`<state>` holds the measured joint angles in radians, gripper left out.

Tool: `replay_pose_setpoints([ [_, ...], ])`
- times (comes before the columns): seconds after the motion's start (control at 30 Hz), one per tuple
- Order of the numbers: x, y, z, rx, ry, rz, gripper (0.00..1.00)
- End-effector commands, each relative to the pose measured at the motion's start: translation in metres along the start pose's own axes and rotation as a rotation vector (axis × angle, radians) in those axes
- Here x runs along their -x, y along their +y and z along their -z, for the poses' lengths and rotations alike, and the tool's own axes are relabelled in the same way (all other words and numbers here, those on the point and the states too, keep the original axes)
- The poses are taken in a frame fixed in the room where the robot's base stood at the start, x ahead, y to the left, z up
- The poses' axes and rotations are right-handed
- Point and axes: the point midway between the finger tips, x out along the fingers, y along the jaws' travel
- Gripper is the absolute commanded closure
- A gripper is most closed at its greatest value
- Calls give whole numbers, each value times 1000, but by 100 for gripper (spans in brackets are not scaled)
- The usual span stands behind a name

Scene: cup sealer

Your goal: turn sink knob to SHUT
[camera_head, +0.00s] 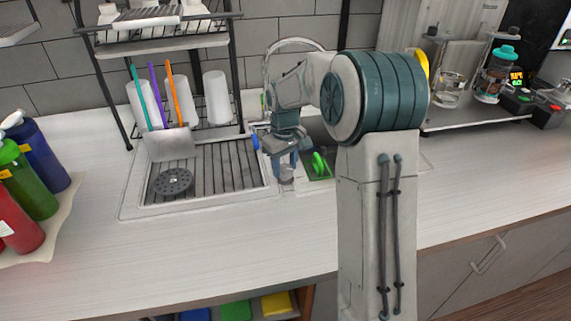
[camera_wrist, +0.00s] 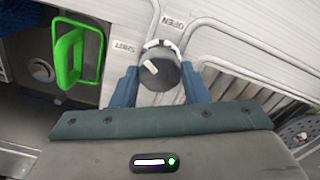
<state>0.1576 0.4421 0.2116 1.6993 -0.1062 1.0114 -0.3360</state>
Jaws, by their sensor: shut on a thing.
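The sink knob (camera_wrist: 160,72) is a round dark grey dial with white marks, seen in the middle of the wrist view. The SHUT label (camera_wrist: 123,46) is to its upper left and the OPEN label (camera_wrist: 172,22) to its upper right, both upside down. My gripper (camera_wrist: 160,84) is shut on the knob, with one blue finger on each side of it. In the head view my gripper (camera_head: 287,160) points down at the counter by the sink's front edge. Part of the sink and the tap is hidden behind my arm.
A green-handled item (camera_wrist: 82,52) is in the sink basin. The ribbed drainboard (camera_head: 215,165) lies left of my gripper, with a rack (camera_head: 122,92) holding cups behind it. Coloured bottles (camera_head: 35,170) stand far left. The front counter (camera_head: 230,245) is clear.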

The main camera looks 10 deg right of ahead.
Motion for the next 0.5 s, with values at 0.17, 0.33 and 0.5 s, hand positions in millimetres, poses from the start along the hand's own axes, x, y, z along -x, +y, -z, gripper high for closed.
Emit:
replay_pose_setpoints([
  [0.17, 1, 0, 0, 163, 0, 0, 82],
  [0.33, 1, 0, 0, 307, 0, 0, 82],
  [0.5, 1, 0, 0, 421, 1, 0, 82],
])
